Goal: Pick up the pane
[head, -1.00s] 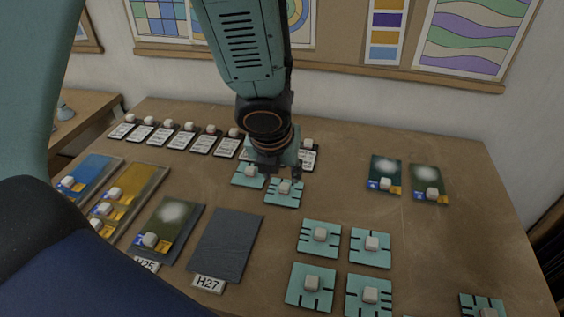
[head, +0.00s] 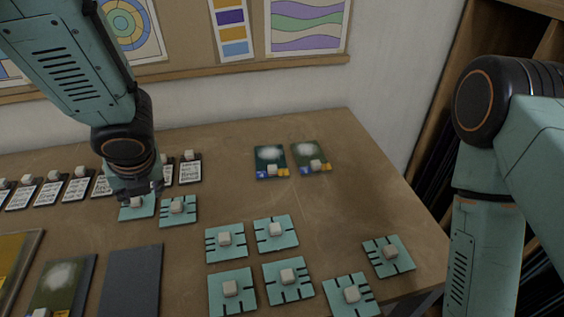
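Two dark panes with a whitish blotch, a small pale knob and blue and yellow tags lie side by side at the back right of the table: a dark teal pane (head: 268,156) and an olive-green pane (head: 309,152). A similar olive pane (head: 62,283) lies at the lower left.
Several teal slotted tiles with knobs, such as one tile (head: 288,281), lie along the front middle and right. A row of labelled cards (head: 76,188) lies at the back left. A dark mat (head: 130,285) lies in front. The table (head: 350,190) is bare right of the back panes.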

